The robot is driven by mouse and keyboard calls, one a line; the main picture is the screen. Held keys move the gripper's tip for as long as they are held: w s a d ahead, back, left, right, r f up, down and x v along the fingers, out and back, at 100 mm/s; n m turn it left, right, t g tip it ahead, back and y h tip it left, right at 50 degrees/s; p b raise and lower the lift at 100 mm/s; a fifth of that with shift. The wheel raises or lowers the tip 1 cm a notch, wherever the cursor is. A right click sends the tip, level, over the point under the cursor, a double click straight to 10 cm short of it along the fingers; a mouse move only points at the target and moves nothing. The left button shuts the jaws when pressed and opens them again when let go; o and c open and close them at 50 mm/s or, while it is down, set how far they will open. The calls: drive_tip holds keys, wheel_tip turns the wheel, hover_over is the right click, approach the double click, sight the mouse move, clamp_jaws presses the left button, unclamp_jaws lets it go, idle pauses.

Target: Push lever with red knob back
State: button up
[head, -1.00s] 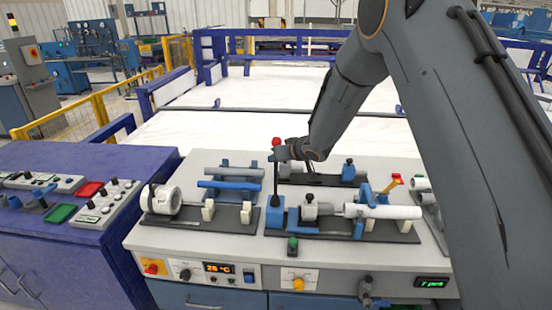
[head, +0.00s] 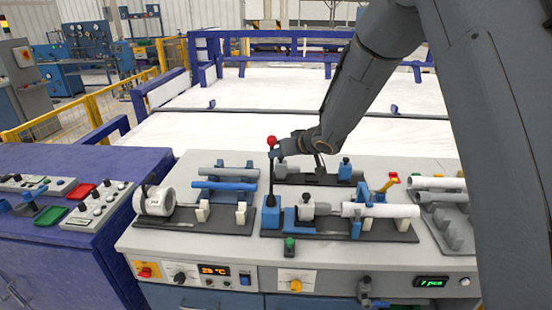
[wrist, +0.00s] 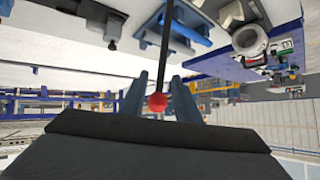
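The lever (head: 272,178) stands nearly upright on a blue base (head: 271,218), with a red knob (head: 271,141) at its top. My gripper (head: 272,153) is at the upper end of the lever, just below the knob. In the wrist view the red knob (wrist: 158,102) and the dark shaft (wrist: 166,45) lie between the two blue-grey fingers of my gripper (wrist: 162,94). The fingers are apart, with gaps visible beside the shaft, so the gripper looks open around the lever.
Right of the lever are a grey clamp (head: 307,207), a white pipe (head: 385,210) and a small red-and-yellow handle (head: 388,182). A blue pipe (head: 225,186) and a white ring fixture (head: 155,200) are to the left. Another small fixture stands behind the lever.

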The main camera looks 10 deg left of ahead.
drive_tip(key=shift+v, duration=0.8)
drive_tip(key=shift+d, duration=0.1)
